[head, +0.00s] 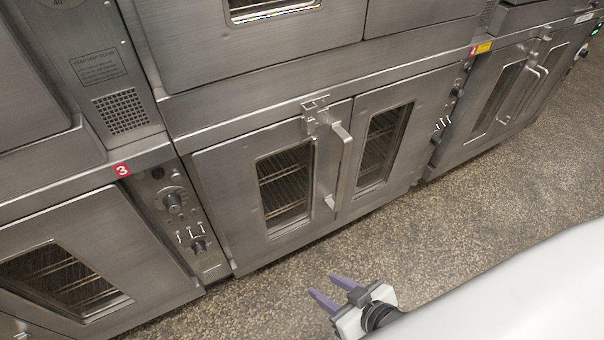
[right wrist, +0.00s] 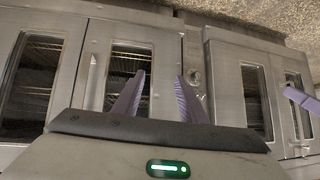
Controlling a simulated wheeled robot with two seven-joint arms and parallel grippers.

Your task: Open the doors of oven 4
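The middle oven (head: 229,173) in the head view has two steel doors with windows, both shut. The left door (head: 227,202) and right door (head: 412,126) meet at an upright handle (head: 342,165) with a latch (head: 315,112) above it. A small red tag (head: 472,51) above its right-hand controls is too small to read surely as 4. My right gripper (head: 327,293) is open and empty, in front of and below these doors, apart from them. In the right wrist view its purple fingers point toward the ovens; the handle (right wrist: 92,80) shows left of them. A purple finger, apparently my left gripper (right wrist: 301,98), shows at the right edge.
Oven 3, with a red number tag (head: 122,170), stands to the left with its control panel (head: 180,215) beside the middle oven. Another oven (head: 500,100) stands to the right. Speckled floor (head: 270,305) in front is clear. More oven doors are stacked above.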

